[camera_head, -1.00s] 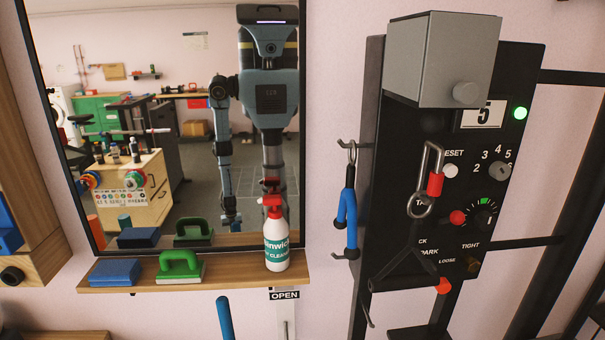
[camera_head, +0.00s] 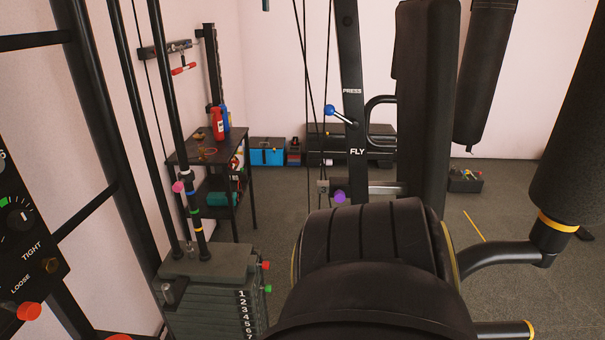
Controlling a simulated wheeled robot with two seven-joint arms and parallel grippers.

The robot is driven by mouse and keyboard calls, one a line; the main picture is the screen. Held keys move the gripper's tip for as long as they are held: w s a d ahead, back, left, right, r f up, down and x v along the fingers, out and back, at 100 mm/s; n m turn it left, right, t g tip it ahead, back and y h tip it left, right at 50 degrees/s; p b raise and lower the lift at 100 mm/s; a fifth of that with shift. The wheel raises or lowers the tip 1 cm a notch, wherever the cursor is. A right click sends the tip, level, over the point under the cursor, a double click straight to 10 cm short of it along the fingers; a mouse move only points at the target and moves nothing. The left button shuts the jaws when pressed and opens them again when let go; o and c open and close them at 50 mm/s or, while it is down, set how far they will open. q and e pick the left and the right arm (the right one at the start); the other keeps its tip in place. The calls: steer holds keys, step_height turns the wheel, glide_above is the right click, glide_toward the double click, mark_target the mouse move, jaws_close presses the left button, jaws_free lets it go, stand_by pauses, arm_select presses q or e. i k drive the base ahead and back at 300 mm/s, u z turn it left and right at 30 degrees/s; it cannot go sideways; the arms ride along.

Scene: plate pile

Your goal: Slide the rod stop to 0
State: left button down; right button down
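No gripper of mine shows in the camera_head view. A dark upright guide rod (camera_head: 164,130) stands over the weight stack at the left. It carries a pink knob (camera_head: 178,187) and, lower down, green, blue and yellow bands. Near the middle, a horizontal rod (camera_head: 372,187) runs beside the seat, with a small grey block (camera_head: 323,186) at its left end and a purple knob (camera_head: 340,197) by it. I cannot tell for sure which part is the rod stop. No 0 mark is readable.
The weight stack (camera_head: 212,300) has red and green knobs at its side. A black padded seat (camera_head: 370,245) fills the front middle. The lever post (camera_head: 352,110) reads PRESS and FLY. A dark table (camera_head: 203,150) stands behind. Open floor (camera_head: 275,205) lies between.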

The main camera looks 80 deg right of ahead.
mark_target(179, 187)
steer(key=z, duration=2.4)
